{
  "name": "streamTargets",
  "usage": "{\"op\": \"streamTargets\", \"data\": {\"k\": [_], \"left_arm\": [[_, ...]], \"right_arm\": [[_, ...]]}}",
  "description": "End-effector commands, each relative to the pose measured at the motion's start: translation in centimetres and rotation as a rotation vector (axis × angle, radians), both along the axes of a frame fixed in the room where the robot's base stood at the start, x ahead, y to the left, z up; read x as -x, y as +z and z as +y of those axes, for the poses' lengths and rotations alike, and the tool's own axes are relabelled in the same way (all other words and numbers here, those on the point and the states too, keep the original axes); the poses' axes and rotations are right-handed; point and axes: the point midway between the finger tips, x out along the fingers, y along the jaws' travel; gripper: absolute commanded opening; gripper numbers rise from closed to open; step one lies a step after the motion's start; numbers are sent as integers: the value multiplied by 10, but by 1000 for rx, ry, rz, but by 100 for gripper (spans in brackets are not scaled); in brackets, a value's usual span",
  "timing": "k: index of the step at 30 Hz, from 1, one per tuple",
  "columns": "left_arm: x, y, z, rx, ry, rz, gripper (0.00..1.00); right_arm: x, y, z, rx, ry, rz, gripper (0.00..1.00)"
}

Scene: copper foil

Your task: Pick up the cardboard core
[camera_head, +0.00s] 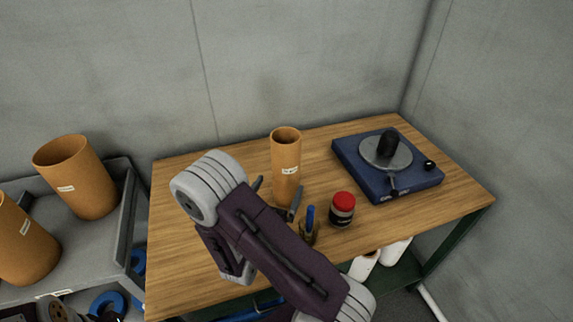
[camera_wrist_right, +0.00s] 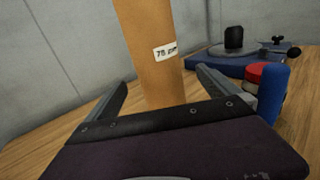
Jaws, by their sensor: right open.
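The cardboard core (camera_head: 286,172) is an upright brown tube with a small white label, standing on the wooden table. In the right wrist view the core (camera_wrist_right: 158,60) stands between my right gripper's two fingers, and its label reads about "75". My right gripper (camera_head: 276,192) is open, with one finger on either side of the core. In the right wrist view a gap shows between the core and each finger of the gripper (camera_wrist_right: 162,88). The core's lower end is hidden behind the gripper. My left gripper is not in view.
Close right of the gripper stand a blue-topped item (camera_head: 310,218) and a red-lidded jar (camera_head: 342,210). A blue device with a round plate (camera_head: 416,178) sits at the table's right. Larger brown tubes (camera_head: 80,180) stand on a grey cart (camera_head: 122,200) at left. The table's (camera_head: 175,200) left part is clear.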

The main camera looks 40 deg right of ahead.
Motion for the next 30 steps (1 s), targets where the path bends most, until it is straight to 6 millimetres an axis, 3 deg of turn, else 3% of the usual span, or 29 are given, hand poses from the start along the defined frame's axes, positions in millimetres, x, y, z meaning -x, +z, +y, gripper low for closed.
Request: {"op": "streamTargets", "data": {"k": [4,11,18,26,30], "left_arm": [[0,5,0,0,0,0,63],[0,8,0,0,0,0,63],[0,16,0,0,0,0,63],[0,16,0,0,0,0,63],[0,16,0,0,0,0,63]], "right_arm": [[-13,2,-20,-1,-6,-2,100],[-21,1,-30,-1,-4,-2,100],[-47,1,-62,0,-4,-1,100],[-51,0,-65,0,0,-1,100],[-51,0,-65,0,0,-1,64]]}}
